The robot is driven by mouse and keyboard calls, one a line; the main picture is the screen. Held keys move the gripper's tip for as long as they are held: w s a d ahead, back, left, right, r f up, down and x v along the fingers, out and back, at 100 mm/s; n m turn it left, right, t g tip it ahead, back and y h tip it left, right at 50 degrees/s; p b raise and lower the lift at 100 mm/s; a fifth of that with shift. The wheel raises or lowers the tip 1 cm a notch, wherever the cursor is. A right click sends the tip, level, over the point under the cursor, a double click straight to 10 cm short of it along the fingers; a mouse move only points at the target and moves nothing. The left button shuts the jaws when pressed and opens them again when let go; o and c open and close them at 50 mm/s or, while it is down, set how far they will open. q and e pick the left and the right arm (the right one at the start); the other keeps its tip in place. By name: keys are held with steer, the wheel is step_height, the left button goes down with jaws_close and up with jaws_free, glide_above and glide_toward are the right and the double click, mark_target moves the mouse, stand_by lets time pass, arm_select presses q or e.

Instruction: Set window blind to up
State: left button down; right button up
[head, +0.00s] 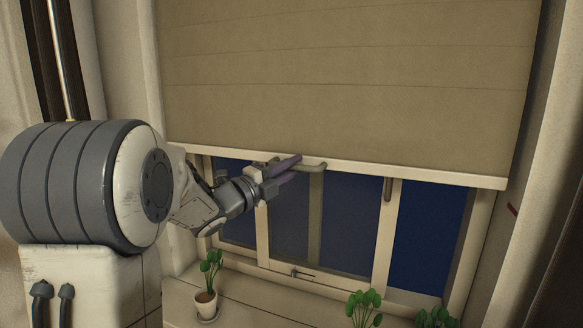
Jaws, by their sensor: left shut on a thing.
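The window blind (345,75) is a tan fabric sheet that covers the upper part of the window. A pale bottom rail (420,174) runs along its lower edge, about halfway down the picture. A small handle (316,166) sits at the rail, left of its middle. My left gripper (287,169) reaches in from the left and is shut on the handle, just under the rail. The fingers hide part of the handle. The window (345,222) shows dark blue panes below the rail. My right gripper is not in view.
A potted plant (206,297) stands on the sill (250,305) at the lower left. Two more plants (363,307) (436,317) show at the bottom edge, right of the middle. A window latch (297,272) is on the lower frame. Curtains (555,240) hang at the right.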

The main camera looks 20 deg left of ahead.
arm_select(q)
steer(key=shift+r, duration=0.15)
stand_by(0.7)
step_height(320, 180, up, 29)
steer(key=p, duration=1.4)
steer(key=shift+r, duration=0.2)
steer(key=c, duration=0.8)
jaws_free()
steer(key=shift+f, duration=0.1)
steer(key=shift+s, duration=0.1)
